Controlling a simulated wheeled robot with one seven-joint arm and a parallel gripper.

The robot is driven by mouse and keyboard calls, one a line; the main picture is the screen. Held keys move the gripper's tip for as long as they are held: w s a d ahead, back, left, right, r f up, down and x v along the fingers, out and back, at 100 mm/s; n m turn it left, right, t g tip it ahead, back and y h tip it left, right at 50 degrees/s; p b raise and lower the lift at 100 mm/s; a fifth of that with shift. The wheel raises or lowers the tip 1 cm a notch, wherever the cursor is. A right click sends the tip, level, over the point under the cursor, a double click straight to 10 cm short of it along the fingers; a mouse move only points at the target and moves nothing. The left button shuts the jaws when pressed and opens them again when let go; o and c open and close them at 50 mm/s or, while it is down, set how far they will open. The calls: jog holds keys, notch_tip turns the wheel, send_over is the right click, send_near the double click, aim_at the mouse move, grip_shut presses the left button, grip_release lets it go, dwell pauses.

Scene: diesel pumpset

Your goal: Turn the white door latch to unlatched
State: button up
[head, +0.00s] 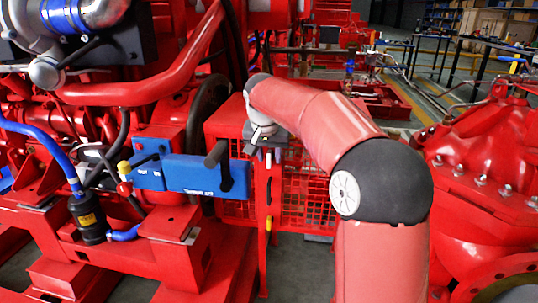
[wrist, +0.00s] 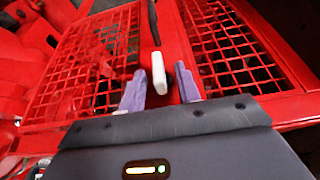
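The white door latch (wrist: 158,72) is a short white bar on a red upright strip between two mesh panels in the wrist view. A dark, thin bar (wrist: 153,22) lies in line with it just beyond its far end. My gripper (wrist: 160,82) has its two grey-purple fingers apart, one on each side of the white latch. A gap shows on each side, wider on the right, so it does not look gripped. In the head view my gripper (head: 265,139) is at the red mesh guard, partly hidden by my arm.
Red mesh panels (wrist: 88,65) flank the latch. In the head view a blue box with a dark handle (head: 205,174) stands left of my gripper, beside red engine parts and pipes (head: 150,88). A red pump casing (head: 485,150) is close on the right of my arm.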

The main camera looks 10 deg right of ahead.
jog(key=shift+c, duration=0.2)
grip_shut()
jog(key=shift+r+p, duration=0.1)
jog(key=shift+p, duration=0.3)
jog(key=shift+a+r+h+p, duration=0.1)
jog(key=shift+a+h+p, duration=0.1)
jog(key=shift+h+p, duration=0.45)
jog(key=shift+w+a+f+n+g+h+p, duration=0.15)
jog(key=shift+n+g+h+p, duration=0.25)
jog(key=shift+h+p, duration=0.65)
jog(key=shift+w+a+f+n+g+h+p, duration=0.1)
jog(key=shift+n+g+h+p, duration=0.3)
jog(key=shift+h+p, duration=0.6)
